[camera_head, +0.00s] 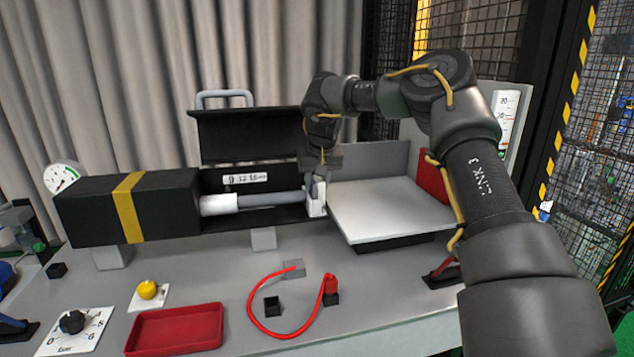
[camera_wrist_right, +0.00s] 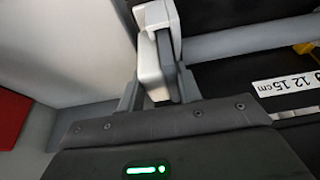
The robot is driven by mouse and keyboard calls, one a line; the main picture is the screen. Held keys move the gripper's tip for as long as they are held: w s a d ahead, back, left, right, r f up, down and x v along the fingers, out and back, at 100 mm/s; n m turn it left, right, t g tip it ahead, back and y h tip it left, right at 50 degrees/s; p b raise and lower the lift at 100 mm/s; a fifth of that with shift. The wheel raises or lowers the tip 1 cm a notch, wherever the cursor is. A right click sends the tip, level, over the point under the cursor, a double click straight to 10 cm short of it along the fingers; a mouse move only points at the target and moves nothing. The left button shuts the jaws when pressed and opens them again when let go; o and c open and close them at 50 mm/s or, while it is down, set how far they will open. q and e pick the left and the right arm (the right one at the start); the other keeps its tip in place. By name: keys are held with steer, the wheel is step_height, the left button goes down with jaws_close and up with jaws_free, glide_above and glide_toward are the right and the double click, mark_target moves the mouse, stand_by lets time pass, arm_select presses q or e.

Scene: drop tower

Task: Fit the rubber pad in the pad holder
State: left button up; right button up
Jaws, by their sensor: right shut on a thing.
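My right gripper (camera_head: 316,190) reaches down to the right end of the black trough and is shut on a small pale block (camera_head: 318,205). In the right wrist view my right gripper (camera_wrist_right: 160,92) has the white block (camera_wrist_right: 148,72) between its fingers, with a dark grey strip (camera_wrist_right: 167,65) flat against it. This strip may be the rubber pad, and the white part (camera_wrist_right: 158,18) above it may be the pad holder; I cannot tell for sure. The block sits at the end of a grey rod (camera_head: 270,199). The fingers hide much of the contact. My left gripper is not in view.
The trough's black lid (camera_head: 245,135) stands open behind. A white plate (camera_head: 390,210) lies to the right, with a red panel (camera_head: 432,176) beyond. A red tray (camera_head: 175,329), a yellow knob (camera_head: 147,289) and a red cable (camera_head: 252,306) are in front.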

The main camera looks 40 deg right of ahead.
steer(key=shift+f, duration=0.2)
steer(key=o, duration=1.1)
steer(key=shift+o, duration=0.2)
steer(key=shift+s+r+b, duration=0.1)
steer(key=shift+r+b, duration=0.25)
steer(key=shift+b, duration=0.1)
steer(key=b+v, duration=0.2)
steer(key=v, duration=0.2)
steer(key=shift+s+a+r, duration=0.2)
steer(key=shift+r, duration=0.15)
steer(key=shift+p+v, duration=0.4)
steer(key=shift+v, duration=2.2)
